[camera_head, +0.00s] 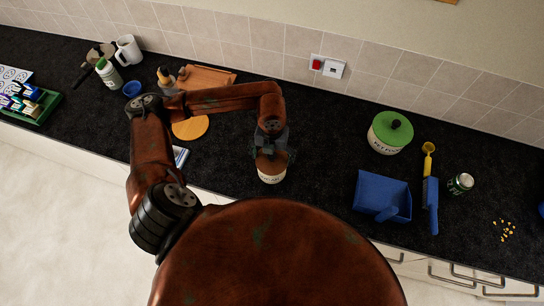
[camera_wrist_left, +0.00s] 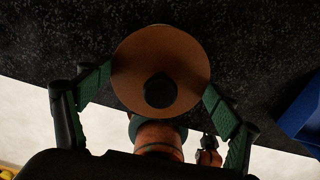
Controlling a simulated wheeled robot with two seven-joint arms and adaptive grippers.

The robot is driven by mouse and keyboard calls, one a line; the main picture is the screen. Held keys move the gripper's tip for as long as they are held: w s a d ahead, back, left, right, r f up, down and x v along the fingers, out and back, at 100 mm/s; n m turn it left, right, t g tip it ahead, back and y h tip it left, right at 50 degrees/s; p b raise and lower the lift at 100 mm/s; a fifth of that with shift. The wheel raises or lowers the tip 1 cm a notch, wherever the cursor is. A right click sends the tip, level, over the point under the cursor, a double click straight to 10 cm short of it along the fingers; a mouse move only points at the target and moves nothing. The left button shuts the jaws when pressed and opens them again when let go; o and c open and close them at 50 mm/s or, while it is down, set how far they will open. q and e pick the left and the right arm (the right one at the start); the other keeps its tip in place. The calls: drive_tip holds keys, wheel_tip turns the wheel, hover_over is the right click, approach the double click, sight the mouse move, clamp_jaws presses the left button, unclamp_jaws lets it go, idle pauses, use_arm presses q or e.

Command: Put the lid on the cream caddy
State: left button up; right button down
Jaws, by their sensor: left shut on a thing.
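My left gripper (camera_head: 271,151) is shut on a round brown lid (camera_head: 272,162), with a finger on either side of its rim. In the left wrist view the lid (camera_wrist_left: 135,55) shows from above with its black knob (camera_wrist_left: 160,91), between the green finger pads (camera_wrist_left: 158,78). A cream caddy (camera_head: 271,178) with dark lettering is directly under the lid near the counter's front edge. The lid covers its top in the head view; I cannot tell whether it is seated or just above. My right gripper is not in view.
A cream tin with a green lid (camera_head: 390,131), a blue dustpan (camera_head: 383,195), a blue-handled brush (camera_head: 431,205) and a can (camera_head: 460,183) stand to the right. A round wooden board (camera_head: 190,128) lies to the left. The dark counter (camera_head: 325,140) between is clear.

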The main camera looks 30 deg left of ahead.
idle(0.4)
use_arm(q)
drive_tip(key=o, duration=1.1)
drive_tip(key=shift+r, duration=0.1)
drive_tip(key=shift+r+p, duration=1.25)
drive_tip(key=shift+r, duration=1.1)
drive_tip(key=shift+r+p, duration=0.5)
drive_tip(key=shift+r, duration=0.55)
drive_tip(key=shift+c, duration=0.3)
